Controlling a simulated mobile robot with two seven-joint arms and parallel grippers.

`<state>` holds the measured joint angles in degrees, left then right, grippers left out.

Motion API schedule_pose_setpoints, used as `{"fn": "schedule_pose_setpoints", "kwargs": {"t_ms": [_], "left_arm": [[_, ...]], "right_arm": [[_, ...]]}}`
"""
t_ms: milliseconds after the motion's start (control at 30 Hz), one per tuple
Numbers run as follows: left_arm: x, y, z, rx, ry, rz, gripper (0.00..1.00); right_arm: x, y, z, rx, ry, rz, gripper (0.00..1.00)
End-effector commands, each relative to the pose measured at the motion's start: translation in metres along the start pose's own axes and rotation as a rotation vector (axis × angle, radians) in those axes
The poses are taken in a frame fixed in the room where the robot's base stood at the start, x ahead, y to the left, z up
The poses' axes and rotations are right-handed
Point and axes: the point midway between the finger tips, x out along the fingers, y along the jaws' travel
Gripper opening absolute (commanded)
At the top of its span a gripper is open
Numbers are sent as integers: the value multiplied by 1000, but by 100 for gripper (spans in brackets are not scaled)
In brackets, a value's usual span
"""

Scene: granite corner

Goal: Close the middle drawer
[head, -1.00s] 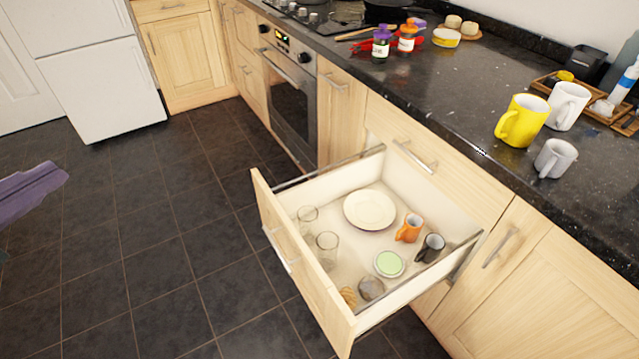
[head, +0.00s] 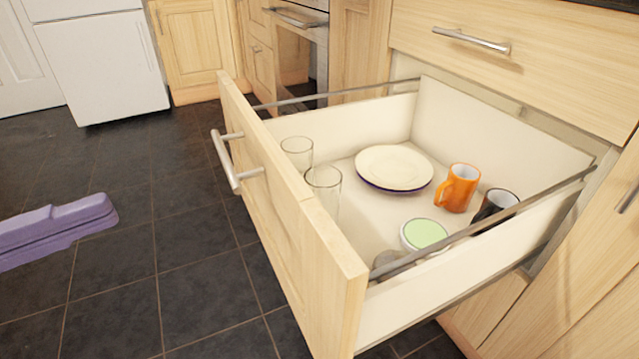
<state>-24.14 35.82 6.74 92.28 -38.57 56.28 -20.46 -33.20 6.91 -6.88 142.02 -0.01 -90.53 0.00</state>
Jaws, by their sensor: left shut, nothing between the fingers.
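The middle drawer (head: 290,235) is pulled far out of the wooden cabinet, below a shut top drawer. Its front panel faces left and carries a metal bar handle (head: 228,165). Inside are a white plate (head: 394,166), two clear glasses (head: 323,188), an orange mug (head: 458,188), a dark mug (head: 494,207) and a bowl with a pale green inside (head: 424,234). My purple left gripper (head: 105,208) is shut and empty at the left, well apart from the drawer front. My right gripper is out of view.
The shut top drawer (head: 515,60) sits above. An oven (head: 300,45) and a white fridge (head: 98,65) stand at the back. The dark tiled floor (head: 185,250) is clear between my gripper and the drawer.

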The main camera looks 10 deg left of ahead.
Motion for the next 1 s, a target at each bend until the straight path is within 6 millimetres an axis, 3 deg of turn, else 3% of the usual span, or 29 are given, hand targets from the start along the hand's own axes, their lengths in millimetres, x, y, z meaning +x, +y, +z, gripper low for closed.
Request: {"fn": "schedule_pose_setpoints", "kwargs": {"t_ms": [33,100,367,800,1000], "left_arm": [[-4,27,-2,15,32,8,0],[-8,38,-7,28,71,14,0],[-3,43,-14,43,116,17,0],[84,44,-24,42,114,13,0],[114,45,-27,43,114,15,0]], "right_arm": [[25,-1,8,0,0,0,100],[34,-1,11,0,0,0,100],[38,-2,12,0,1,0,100],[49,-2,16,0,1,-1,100],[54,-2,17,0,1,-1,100]]}}
